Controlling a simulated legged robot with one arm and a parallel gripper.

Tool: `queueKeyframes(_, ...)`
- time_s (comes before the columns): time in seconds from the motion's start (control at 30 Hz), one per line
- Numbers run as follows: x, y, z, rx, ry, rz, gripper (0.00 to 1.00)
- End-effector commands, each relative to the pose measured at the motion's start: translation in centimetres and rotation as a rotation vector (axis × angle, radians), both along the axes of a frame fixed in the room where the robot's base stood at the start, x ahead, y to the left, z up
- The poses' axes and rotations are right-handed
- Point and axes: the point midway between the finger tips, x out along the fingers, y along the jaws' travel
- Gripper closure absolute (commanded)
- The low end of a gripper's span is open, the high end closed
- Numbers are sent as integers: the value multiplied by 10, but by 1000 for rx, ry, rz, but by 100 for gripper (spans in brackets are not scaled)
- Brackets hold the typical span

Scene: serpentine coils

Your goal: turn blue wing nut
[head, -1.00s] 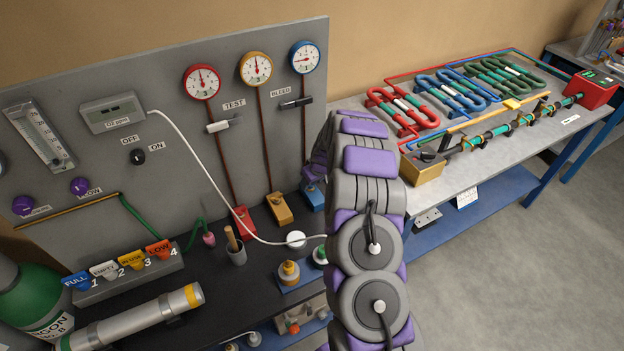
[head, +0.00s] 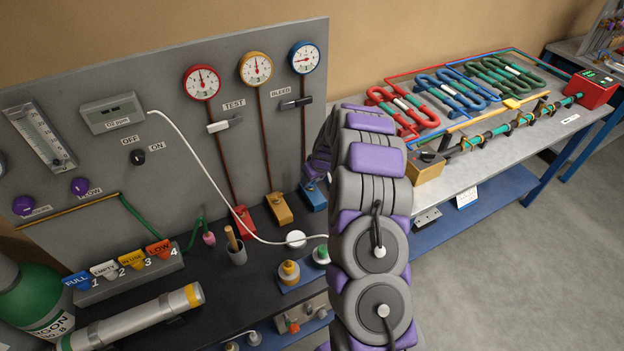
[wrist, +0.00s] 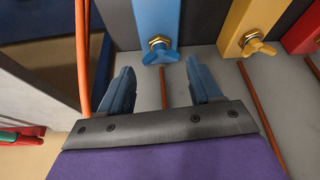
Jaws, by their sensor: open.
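The blue wing nut (wrist: 160,56) sits below a brass hex nut on the blue block (wrist: 157,14) in the wrist view. My gripper (wrist: 160,68) is open, with its blue fingers apart on either side of the wing nut's line. The wing nut shows between and just beyond the fingertips; nothing is held. I cannot tell exactly how far apart in depth they are. In the head view the blue block (head: 314,197) shows left of my arm; the gripper and wing nut are hidden there.
A yellow wing nut (wrist: 258,46) on its yellow block stands right of the blue one. An orange-brown tube (wrist: 83,60) runs close by the left finger. Gauges (head: 304,57) and a bleed lever (head: 296,103) are on the panel. A white cable (head: 200,165) hangs across it.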

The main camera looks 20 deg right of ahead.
Motion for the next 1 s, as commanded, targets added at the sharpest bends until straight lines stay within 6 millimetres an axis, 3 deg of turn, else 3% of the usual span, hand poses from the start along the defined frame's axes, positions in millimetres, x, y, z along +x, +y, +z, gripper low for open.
queueKeyframes(0.6,-43,-9,112,-3,-6,-2,36)
queueKeyframes(0.8,-53,-9,132,-1,0,0,36)
queueKeyframes(1.0,-56,-10,139,0,1,0,36)
